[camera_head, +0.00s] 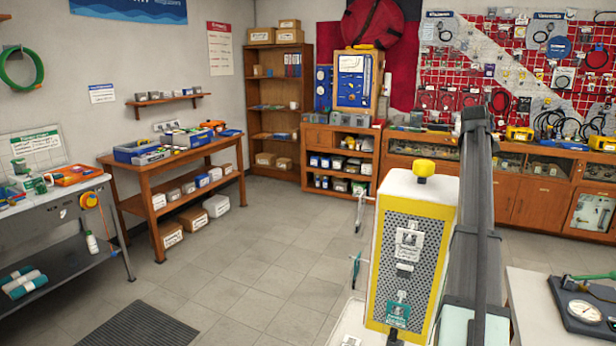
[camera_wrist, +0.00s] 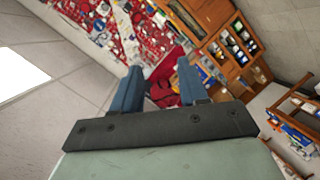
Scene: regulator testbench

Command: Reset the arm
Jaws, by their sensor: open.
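My gripper (camera_wrist: 158,90) shows in the wrist view as two blue fingers standing well apart on a dark bar. It is open and nothing is between the fingers. Past them the wrist view shows the room tilted, with the red pegboard wall (camera_wrist: 95,22) and wooden shelving (camera_wrist: 228,45), all far off. In the head view my dark arm rises at the right of centre. My gripper's fingers cannot be made out there.
A yellow-framed perforated panel (camera_head: 408,260) stands close beside my arm in the head view. A light bench (camera_head: 535,305) at the right holds a round gauge (camera_head: 584,312). A wooden table (camera_head: 150,182) and grey workbench (camera_head: 60,205) stand left.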

